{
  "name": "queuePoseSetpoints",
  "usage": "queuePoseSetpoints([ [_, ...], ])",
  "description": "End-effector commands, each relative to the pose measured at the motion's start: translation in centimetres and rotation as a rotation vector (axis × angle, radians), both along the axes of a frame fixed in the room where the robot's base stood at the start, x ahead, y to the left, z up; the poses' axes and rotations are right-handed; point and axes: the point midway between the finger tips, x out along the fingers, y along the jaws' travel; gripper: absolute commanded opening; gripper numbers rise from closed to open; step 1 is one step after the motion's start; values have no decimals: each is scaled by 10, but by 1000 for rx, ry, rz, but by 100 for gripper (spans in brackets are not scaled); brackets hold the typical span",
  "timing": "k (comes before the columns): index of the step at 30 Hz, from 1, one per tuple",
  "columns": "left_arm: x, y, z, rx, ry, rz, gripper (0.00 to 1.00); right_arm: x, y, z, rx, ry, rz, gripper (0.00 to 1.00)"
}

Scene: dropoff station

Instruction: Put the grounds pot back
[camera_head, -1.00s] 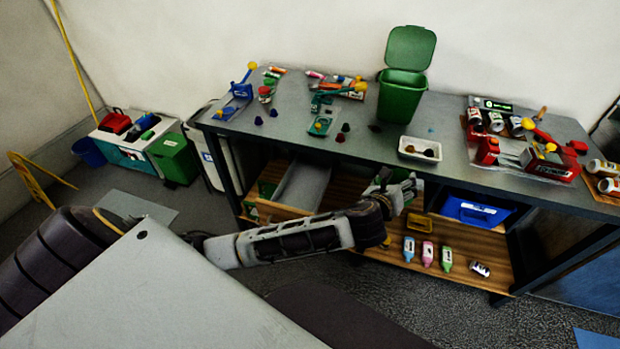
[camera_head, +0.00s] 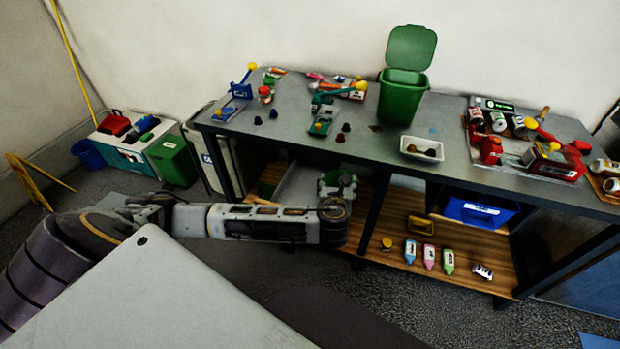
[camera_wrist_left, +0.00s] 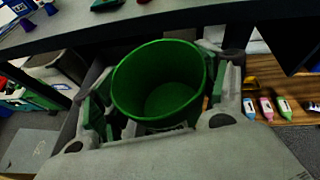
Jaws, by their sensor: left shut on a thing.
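The grounds pot (camera_wrist_left: 160,92) is a round green open-topped pot. In the left wrist view it looks empty, with its rim facing up towards the camera. My left gripper (camera_head: 337,184) is shut on it, one finger on either side. In the head view the pot is small and partly hidden by the gripper, in front of the bench's lower part, beside a grey open tray or drawer (camera_head: 298,187). I cannot tell whether the pot touches anything below it. My right gripper is out of view.
The bench top (camera_head: 376,147) overhangs close behind the gripper. A dark bench leg (camera_head: 374,210) stands just to its right. The wooden lower shelf (camera_head: 385,240) holds several small bottles, a yellow container (camera_head: 421,225) and a blue bin (camera_head: 478,211). A green lidded bin (camera_head: 402,96) stands on top.

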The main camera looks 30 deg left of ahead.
Motion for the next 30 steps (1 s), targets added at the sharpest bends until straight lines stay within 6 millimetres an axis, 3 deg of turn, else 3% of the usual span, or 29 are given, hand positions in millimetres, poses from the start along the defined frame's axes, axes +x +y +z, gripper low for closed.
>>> queuePoseSetpoints([
  [6,-8,42,-2,37,14,70,35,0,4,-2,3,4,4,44],
  [15,-18,81,-1,62,31,140,35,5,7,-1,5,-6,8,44],
  [30,-20,87,-1,65,35,153,35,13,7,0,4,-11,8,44],
])
